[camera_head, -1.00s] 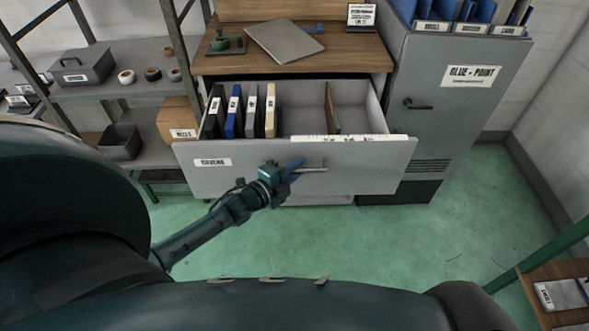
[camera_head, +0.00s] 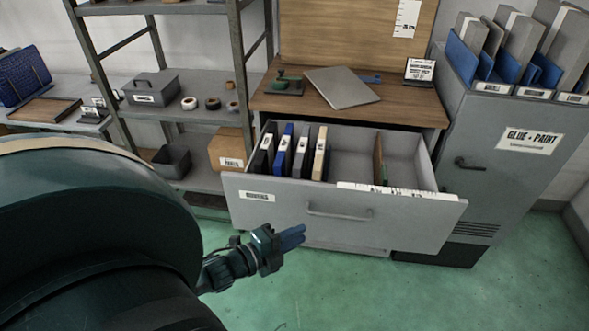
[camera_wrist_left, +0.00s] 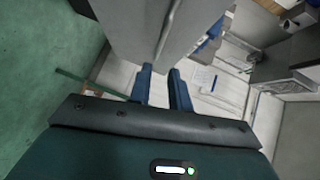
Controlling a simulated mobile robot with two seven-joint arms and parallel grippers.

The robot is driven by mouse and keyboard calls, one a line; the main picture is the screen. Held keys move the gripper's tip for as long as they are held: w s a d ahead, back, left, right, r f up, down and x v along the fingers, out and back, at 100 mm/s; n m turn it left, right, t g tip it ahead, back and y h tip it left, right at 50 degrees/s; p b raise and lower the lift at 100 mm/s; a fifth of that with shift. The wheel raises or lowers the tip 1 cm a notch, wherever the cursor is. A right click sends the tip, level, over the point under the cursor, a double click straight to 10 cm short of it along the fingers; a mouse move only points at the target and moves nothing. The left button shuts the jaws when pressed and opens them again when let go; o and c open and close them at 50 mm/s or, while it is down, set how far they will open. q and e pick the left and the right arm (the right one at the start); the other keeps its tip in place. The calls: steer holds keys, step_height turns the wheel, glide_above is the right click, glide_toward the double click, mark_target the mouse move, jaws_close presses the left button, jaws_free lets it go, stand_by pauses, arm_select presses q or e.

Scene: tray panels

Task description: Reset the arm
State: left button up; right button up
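My left gripper (camera_head: 298,237) is in front of and below the open drawer (camera_head: 285,207), clear of its bar handle (camera_head: 340,213). In the left wrist view my left gripper (camera_wrist_left: 161,80) has its two blue fingers apart with nothing between them. A grey panel edge (camera_wrist_left: 155,35) lies just beyond the fingertips in that view. The drawer stands pulled out from the wooden desk and holds several upright binders (camera_head: 290,150) at its left and a divider (camera_head: 379,160) farther right. My right gripper is not in view.
A grey cabinet (camera_head: 490,180) labelled GLUE - PAINT stands right of the drawer. Metal shelves (camera_head: 190,125) stand at the left. A laptop-like grey slab (camera_head: 341,88) lies on the desk top (camera_head: 405,100). Green floor (camera_head: 350,290) is free in front.

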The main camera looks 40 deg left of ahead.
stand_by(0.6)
arm_select(q)
steer(key=s+d+f+n+g, duration=0.1)
steer(key=s+d+n, duration=0.3)
steer(key=d+n, duration=0.4)
steer(key=s+d+f+n+g, duration=0.2)
steer(key=s+d+n+g, duration=0.2)
steer(key=d+n, duration=0.4)
steer(key=shift+d+y, duration=0.15)
steer(key=shift+y, duration=0.15)
